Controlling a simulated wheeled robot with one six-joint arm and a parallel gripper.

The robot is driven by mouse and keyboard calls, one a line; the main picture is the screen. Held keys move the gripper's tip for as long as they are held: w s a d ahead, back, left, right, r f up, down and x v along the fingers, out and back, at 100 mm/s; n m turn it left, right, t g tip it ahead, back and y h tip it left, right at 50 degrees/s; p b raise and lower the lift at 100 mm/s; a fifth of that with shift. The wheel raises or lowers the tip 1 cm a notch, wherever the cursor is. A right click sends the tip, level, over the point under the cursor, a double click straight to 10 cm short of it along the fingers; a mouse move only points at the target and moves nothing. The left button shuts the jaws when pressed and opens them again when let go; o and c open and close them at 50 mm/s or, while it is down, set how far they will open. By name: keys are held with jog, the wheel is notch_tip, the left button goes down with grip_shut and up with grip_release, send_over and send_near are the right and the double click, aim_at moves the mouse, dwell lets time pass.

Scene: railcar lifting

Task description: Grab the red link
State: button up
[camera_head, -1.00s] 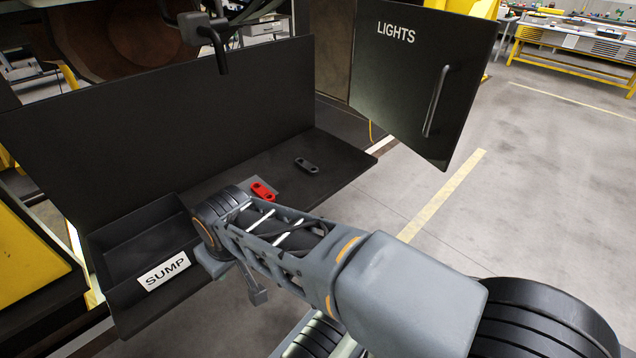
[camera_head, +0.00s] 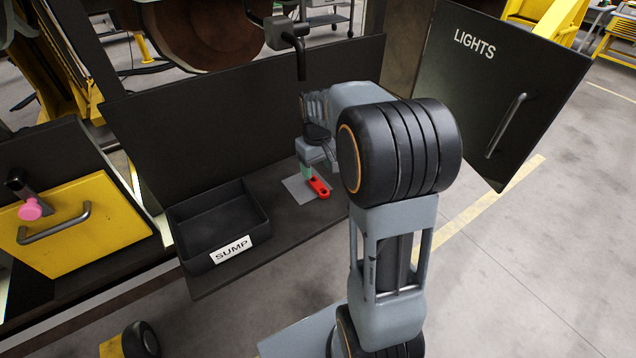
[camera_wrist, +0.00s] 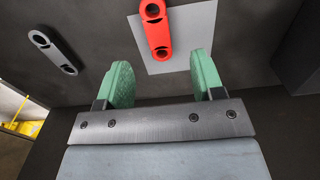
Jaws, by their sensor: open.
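The red link (camera_head: 319,188) lies on a pale square plate (camera_head: 297,190) on the dark shelf, right of the SUMP bin. In the wrist view the red link (camera_wrist: 156,30) is a bar with a hole near each end, partly cut off at the top edge. My gripper (camera_wrist: 155,80) is open, with green pads on its two fingers. The link lies ahead of the fingertips, in line with the gap between them and apart from both pads. In the head view my gripper (camera_head: 308,168) is just above the link, and my arm hides part of the shelf.
A dark grey link (camera_wrist: 52,50) lies left of the plate in the wrist view. The open SUMP bin (camera_head: 232,246) stands left on the shelf (camera_head: 262,262). The LIGHTS door (camera_head: 500,85) stands at the right. A hooked black bracket (camera_head: 291,38) hangs above the back panel.

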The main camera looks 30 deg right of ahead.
aim_at(318, 185)
jog(key=shift+d+f+p, duration=0.15)
jog(key=shift+f+p, duration=0.6)
jog(key=shift+f, duration=2.65)
jog(key=shift+c, duration=0.3)
jog(key=shift+w, duration=0.1)
grip_shut()
